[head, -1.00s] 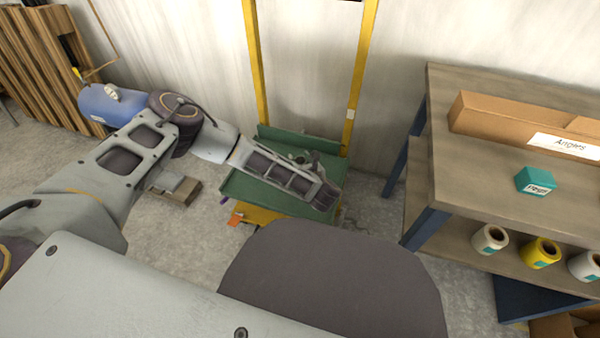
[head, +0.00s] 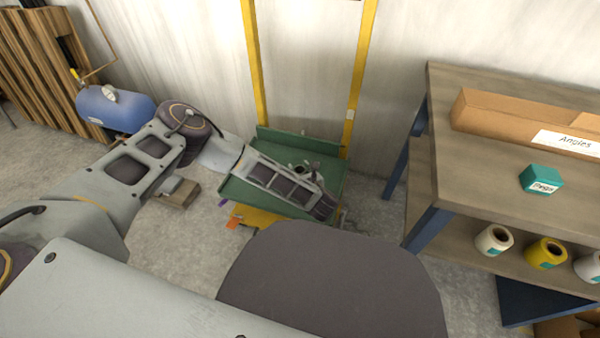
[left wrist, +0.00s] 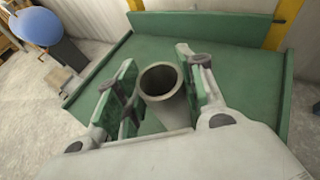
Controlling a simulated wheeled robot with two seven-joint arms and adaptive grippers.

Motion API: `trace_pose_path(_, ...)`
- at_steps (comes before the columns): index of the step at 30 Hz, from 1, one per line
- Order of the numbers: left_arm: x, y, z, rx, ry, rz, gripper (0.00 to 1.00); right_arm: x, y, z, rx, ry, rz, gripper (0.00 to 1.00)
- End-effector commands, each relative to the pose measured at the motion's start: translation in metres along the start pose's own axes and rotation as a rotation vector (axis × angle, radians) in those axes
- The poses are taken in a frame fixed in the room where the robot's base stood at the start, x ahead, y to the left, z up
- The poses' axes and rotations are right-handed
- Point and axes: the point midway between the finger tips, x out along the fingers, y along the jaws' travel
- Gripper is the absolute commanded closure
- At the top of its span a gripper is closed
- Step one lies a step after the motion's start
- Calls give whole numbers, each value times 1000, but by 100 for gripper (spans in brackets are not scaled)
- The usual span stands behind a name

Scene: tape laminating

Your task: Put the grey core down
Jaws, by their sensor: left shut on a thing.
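The grey core (left wrist: 166,98) is a hollow tube with its open end facing up in the left wrist view. It stands between the two fingers of my left gripper (left wrist: 157,62), which is shut on it. Below it lies the green top of a cart (left wrist: 225,30), also in the head view (head: 236,190). In the head view my left gripper (head: 304,169) is over the cart top, partly hidden by my own forearm. The core cannot be made out clearly there. Whether its lower end touches the cart top cannot be told. My right gripper is not in view.
Yellow posts (head: 361,75) rise behind the cart at the wall. A wooden shelf unit (head: 490,160) with a teal box (head: 541,179) and several rolls (head: 494,239) stands at the right. A blue tank (head: 115,107) is at the left. The green cart top around the core looks clear.

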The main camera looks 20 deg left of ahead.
Motion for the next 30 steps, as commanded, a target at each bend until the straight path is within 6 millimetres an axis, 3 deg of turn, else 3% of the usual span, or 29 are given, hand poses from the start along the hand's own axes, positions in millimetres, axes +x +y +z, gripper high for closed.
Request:
trace_pose_path(14, 2, 0, -2, -1, -1, 0, 88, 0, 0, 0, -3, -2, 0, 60)
trace_pose_path(15, 2, 0, -3, -1, -1, 0, 58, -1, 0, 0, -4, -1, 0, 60)
trace_pose_path(19, 2, 0, -3, -1, -1, 0, 42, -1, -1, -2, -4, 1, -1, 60)
trace_pose_path(30, 2, 0, -2, -1, -1, 0, 39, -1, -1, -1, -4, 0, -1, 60)
